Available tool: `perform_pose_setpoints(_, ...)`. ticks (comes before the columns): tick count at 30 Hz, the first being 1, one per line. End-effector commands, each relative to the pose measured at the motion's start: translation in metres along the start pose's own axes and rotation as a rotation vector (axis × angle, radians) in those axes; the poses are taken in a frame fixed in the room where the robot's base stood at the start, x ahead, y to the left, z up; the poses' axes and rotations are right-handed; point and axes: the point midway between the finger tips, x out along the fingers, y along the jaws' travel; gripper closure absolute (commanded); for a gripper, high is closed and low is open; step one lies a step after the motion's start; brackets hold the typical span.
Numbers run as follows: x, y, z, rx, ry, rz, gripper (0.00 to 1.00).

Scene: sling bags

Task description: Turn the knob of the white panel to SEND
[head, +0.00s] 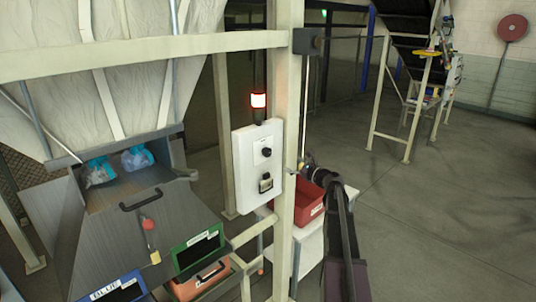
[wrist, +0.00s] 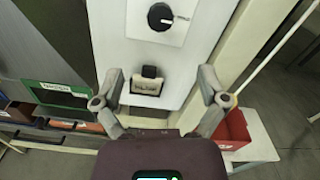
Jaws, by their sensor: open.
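The white panel (head: 243,165) is fixed to a cream upright post. The lower fitting (wrist: 148,82) shows between my fingers. My gripper (wrist: 161,76) is open and empty, facing the panel below the knob. In the head view my gripper (head: 306,165) is right of the panel, partly hidden by the post.
A lit red-and-white lamp (head: 258,100) stands above the panel. A red bin (head: 309,205) sits on a white table behind the post. A grey chute (head: 115,225) holding bags is at left, with green-framed and orange bins beside it. Open floor lies to the right.

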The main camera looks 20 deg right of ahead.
Motion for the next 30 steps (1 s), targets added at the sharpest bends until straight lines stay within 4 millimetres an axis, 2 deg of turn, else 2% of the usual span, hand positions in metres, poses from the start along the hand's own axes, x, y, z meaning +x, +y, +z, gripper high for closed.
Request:
perform_pose_setpoints(5, 0.008, -0.001, 0.000, -0.001, 0.000, 0.001, 0.08)
perform_pose_setpoints(11, 0.029, -0.001, 0.000, -0.001, 0.000, 0.002, 0.08)
perform_pose_setpoints(30, 0.120, -0.002, -0.001, -0.002, 0.001, 0.000, 0.08)
